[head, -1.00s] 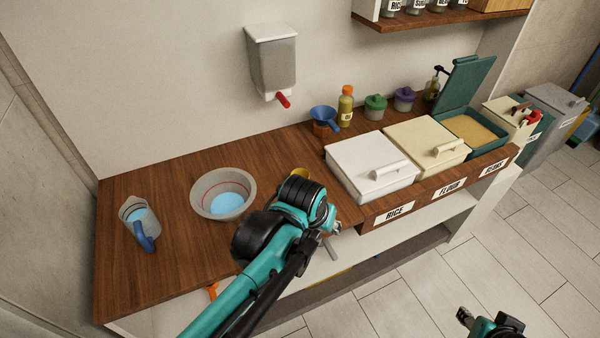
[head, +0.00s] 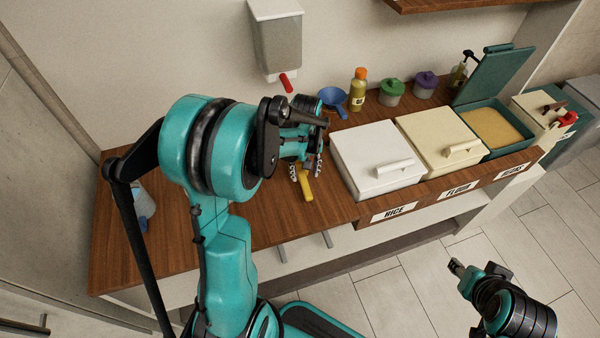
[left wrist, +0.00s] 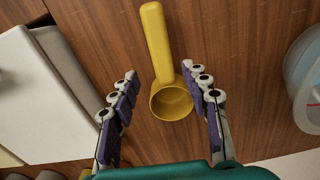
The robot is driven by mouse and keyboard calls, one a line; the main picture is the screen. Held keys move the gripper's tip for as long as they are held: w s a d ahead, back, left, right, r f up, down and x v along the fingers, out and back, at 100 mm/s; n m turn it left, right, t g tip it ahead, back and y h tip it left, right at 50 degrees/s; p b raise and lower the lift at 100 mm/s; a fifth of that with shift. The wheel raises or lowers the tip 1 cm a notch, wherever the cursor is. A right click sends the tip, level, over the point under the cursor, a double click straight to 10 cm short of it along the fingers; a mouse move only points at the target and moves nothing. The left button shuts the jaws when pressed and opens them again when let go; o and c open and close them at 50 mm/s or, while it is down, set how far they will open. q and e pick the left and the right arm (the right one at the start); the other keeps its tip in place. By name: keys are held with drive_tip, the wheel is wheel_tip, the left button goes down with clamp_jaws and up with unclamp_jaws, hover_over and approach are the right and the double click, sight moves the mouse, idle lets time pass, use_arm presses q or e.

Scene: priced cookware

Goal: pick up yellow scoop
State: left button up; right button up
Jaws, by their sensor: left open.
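The yellow scoop (head: 306,187) lies on the wooden counter near its front edge, left of the white bin. In the head view only part of it shows past my left gripper (head: 306,171). In the left wrist view the whole scoop (left wrist: 157,42) shows, with its handle pointing up the picture and its round cup toward me. My left gripper (left wrist: 160,76) is open over it, and the cup appears between the two fingers, nearer the right one. Contact cannot be told. My right gripper (head: 470,272) is low at the right, over the floor, with its jaws unclear.
A white lidded bin (head: 375,152) stands close to the right of the scoop. A dispenser (head: 277,45) hangs above.

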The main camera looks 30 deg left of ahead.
sight(303, 180)
use_arm(q)
drive_tip(key=f+b, duration=0.1)
drive_tip(key=f, duration=0.1)
drive_tip(key=s+f+b, duration=0.1)
drive_tip(key=f, duration=0.1)
drive_tip(key=shift+w+f, duration=0.15)
drive_tip(key=shift+f, duration=0.25)
drive_tip(key=shift+r, duration=0.1)
drive_tip(key=shift+c, duration=1)
clamp_jaws()
